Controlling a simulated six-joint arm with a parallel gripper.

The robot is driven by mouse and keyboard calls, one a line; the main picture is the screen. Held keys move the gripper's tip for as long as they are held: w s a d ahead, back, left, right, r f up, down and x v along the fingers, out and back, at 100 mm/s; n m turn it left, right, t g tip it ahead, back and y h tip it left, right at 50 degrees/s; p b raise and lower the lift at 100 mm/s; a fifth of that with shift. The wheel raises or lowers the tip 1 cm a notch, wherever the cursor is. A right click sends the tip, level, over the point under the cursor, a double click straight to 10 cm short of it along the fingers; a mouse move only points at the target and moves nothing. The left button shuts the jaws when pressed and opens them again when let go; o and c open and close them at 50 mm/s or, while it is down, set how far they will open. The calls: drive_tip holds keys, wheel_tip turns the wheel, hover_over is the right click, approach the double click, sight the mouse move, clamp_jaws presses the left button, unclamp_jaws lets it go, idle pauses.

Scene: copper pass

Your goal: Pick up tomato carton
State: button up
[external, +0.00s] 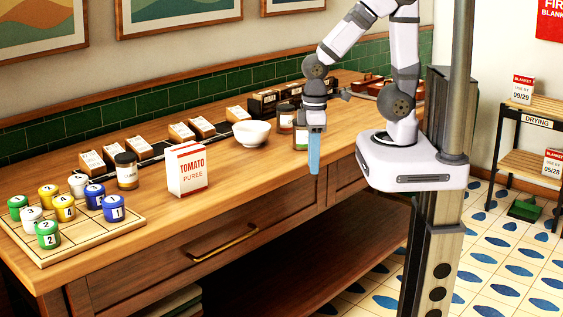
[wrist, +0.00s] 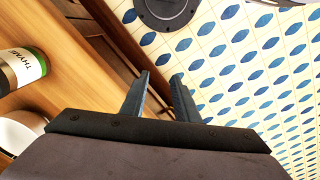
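The tomato carton (external: 188,169) is a white box with red "TOMATO PUREE" lettering. It stands upright near the front edge of the wooden counter in the external view. My gripper (external: 314,170) points down at the counter's front edge, well to the right of the carton and apart from it. In the wrist view my gripper (wrist: 161,80) shows two blue-grey fingers with a gap between them and nothing held. The carton is not in the wrist view.
A numbered board (external: 90,247) with several coloured tins lies left of the carton. A white bowl (external: 251,133) and a thyme jar (wrist: 20,70) stand between carton and arm.

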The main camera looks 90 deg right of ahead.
drive_tip(key=o, duration=1.5)
